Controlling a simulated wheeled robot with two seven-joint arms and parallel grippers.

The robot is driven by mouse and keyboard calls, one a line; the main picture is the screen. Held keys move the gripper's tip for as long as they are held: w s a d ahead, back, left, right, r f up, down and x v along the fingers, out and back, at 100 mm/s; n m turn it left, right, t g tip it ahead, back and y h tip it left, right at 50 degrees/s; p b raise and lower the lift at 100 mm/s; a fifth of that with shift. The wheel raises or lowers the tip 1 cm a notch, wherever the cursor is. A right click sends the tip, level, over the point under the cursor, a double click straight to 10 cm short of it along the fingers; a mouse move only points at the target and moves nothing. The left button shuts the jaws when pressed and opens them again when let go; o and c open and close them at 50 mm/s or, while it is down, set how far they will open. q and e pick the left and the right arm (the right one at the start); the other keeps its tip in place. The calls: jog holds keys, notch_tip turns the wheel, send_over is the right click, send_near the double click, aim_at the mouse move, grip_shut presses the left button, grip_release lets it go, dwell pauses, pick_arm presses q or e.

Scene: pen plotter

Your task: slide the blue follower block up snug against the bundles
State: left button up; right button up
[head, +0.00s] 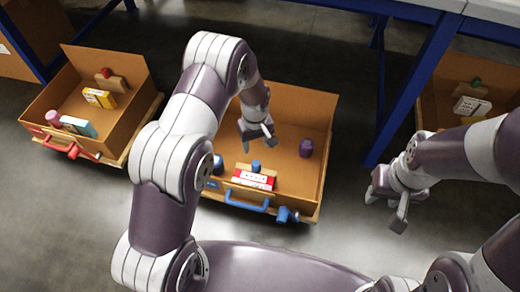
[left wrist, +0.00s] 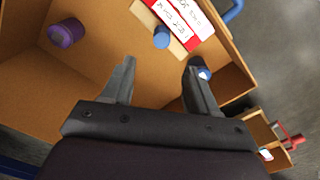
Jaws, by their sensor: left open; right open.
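The middle cardboard drawer (head: 318,125) has a blue handle and holds red-and-white bundles (head: 262,182), which also show in the left wrist view (left wrist: 183,15). Behind them stands a tan follower block with a blue knob (head: 256,165); its knob also shows in the left wrist view (left wrist: 161,38). The tan plate looks close to the bundles; I cannot tell whether they touch. My left gripper (head: 258,133) is open and empty above the drawer, behind the follower, with its fingers (left wrist: 161,68) apart on the near side of the knob. My right gripper (head: 386,195) is open and empty, outside the drawer to the right.
A purple cylinder (head: 306,147) stands right of the bundles inside the drawer. A blue cylinder (head: 218,165) is at its left. Another drawer with a red handle (head: 68,148) lies to the left, and a third box (head: 430,107) at right, beyond a blue table leg (head: 405,100).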

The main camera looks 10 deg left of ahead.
aim_at(255, 165)
pick_arm(q)
jog(key=f+b, duration=0.2)
jog(key=f, duration=0.2)
jog(key=f+b, duration=0.3)
jog(key=f, duration=0.1)
jog(key=f+b, duration=0.2)
jog(key=f, duration=0.2)
jog(key=shift+s+f, duration=0.2)
jog(key=shift+s, duration=0.05)
grip_shut()
jog(key=shift+s+r+p, duration=0.2)
jog(key=shift+r+p, duration=0.1)
jog(key=shift+p, duration=0.55)
jog(key=shift+f, duration=0.35)
